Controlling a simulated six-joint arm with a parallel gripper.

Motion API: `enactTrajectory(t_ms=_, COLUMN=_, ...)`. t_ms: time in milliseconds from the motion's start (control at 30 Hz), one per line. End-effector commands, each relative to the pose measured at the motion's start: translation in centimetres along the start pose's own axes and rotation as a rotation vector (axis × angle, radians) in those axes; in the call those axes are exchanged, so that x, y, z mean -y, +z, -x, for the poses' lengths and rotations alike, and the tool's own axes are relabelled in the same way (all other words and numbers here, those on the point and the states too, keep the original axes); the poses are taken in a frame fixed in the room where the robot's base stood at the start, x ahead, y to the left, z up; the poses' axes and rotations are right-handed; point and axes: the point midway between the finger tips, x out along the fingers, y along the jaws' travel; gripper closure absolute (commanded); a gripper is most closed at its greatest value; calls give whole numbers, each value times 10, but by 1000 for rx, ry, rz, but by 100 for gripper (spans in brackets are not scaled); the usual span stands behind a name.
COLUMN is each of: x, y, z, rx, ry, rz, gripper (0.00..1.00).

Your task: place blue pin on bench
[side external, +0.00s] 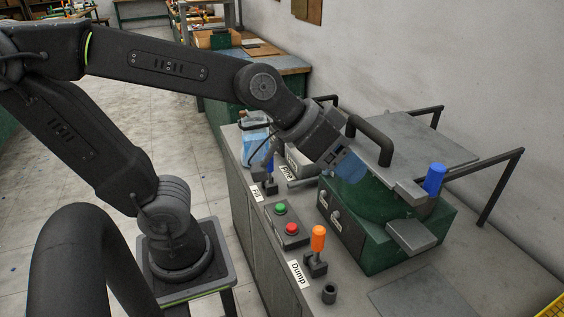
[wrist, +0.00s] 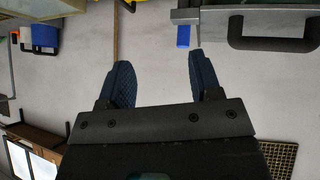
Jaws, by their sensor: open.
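The blue pin (side external: 434,179) stands upright at the right side of the green machine, beside its grey lid plate. A blue piece that looks like the pin (wrist: 183,36) shows in the wrist view, beyond my fingertips and beside a grey edge. My gripper (side external: 349,167) hangs over the left part of the machine, by the black lid handle, and partly hides it. In the wrist view its two blue ribbed fingers (wrist: 163,78) are wide apart with nothing between them. The bench (side external: 480,245) is grey, with bare surface to the right of the machine.
The green machine (side external: 370,245) has a black lid handle (side external: 370,138). A black rail (side external: 504,185) stands behind it. An orange lever (side external: 318,238), green and red buttons (side external: 285,221), a black cup (side external: 329,293) and a blue jug (side external: 254,138) line the bench. A flat plate lies at front right.

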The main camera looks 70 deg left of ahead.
Motion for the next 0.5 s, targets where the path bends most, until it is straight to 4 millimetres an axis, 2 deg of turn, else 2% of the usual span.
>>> enactTrajectory(t_ms=33, x=14, y=15, z=11, rx=54, ry=-49, rz=-1, gripper=42)
enactTrajectory(t_ms=100, x=30, y=36, z=23, rx=133, ry=-115, rz=2, gripper=42)
enactTrajectory(t_ms=200, x=47, y=58, z=36, rx=216, ry=-194, rz=13, gripper=42)
enactTrajectory(t_ms=333, x=58, y=72, z=44, rx=270, ry=-248, rz=25, gripper=37)
enactTrajectory(t_ms=500, x=59, y=74, z=45, rx=279, ry=-254, rz=27, gripper=37)
